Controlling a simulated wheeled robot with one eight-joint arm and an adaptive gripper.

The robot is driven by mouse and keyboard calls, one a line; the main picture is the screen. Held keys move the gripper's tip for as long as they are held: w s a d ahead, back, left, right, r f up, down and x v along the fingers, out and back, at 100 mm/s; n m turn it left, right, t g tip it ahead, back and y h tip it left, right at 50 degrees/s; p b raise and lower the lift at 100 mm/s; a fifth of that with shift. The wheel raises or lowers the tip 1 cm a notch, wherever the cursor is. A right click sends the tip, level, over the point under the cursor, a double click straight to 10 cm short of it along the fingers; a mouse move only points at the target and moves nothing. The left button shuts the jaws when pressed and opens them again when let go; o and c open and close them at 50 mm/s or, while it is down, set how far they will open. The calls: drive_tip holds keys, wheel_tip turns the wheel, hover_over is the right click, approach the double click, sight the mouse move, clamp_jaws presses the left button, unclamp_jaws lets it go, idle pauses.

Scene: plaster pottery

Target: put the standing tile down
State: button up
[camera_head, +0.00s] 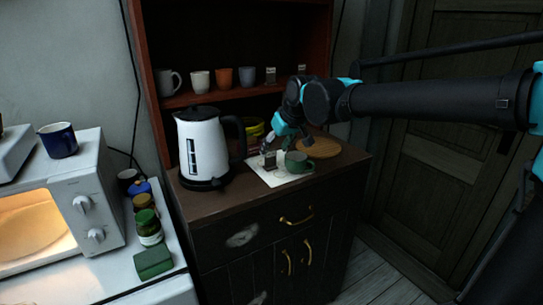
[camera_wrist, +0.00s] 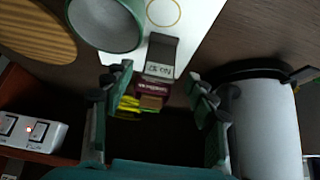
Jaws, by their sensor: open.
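The standing tile (camera_head: 270,160), a small dark grey piece with a pale label, stands upright on a white sheet (camera_head: 262,175) on the dark cabinet top. It also shows in the wrist view (camera_wrist: 161,55), upper middle, just beyond my fingertips. My gripper (camera_wrist: 162,84) is open, its two fingers spread left and right of the tile's line. No contact with the tile shows. In the head view my gripper (camera_head: 281,145) is low over the cabinet, close beside and behind the tile, and its fingertips are hard to make out.
A green mug (camera_head: 297,163) stands close right of the tile. A white kettle (camera_head: 204,148) stands left, a round wooden board (camera_head: 320,148) back right. Cups line the shelf (camera_head: 215,96). The cabinet's front strip is clear.

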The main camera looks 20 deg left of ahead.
drive_tip(key=v, duration=0.6)
drive_tip(key=w+d+f+m+h, duration=0.25)
drive_tip(key=d+f, duration=0.65)
drive_tip(key=d, duration=0.6)
drive_tip(key=s+d+f+m, duration=0.2)
drive_tip(key=s+d+f, duration=0.1)
drive_tip(key=d+f, duration=0.4)
drive_tip(key=s+d+f+m+h, duration=0.1)
drive_tip(key=s+d+f+m, duration=0.2)
drive_tip(key=d+f, duration=0.4)
drive_tip(key=d, duration=0.4)
drive_tip(key=shift+s+d, duration=0.35)
drive_tip(key=shift+o, duration=0.6)
drive_tip(key=s+d+f+m+h, duration=0.1)
drive_tip(key=s+d+f+m, duration=0.1)
drive_tip(key=s+d+f, duration=0.4)
drive_tip(key=shift+s+d+f, duration=0.25)
drive_tip(key=shift+s+d, duration=0.25)
drive_tip(key=shift+s, duration=0.45)
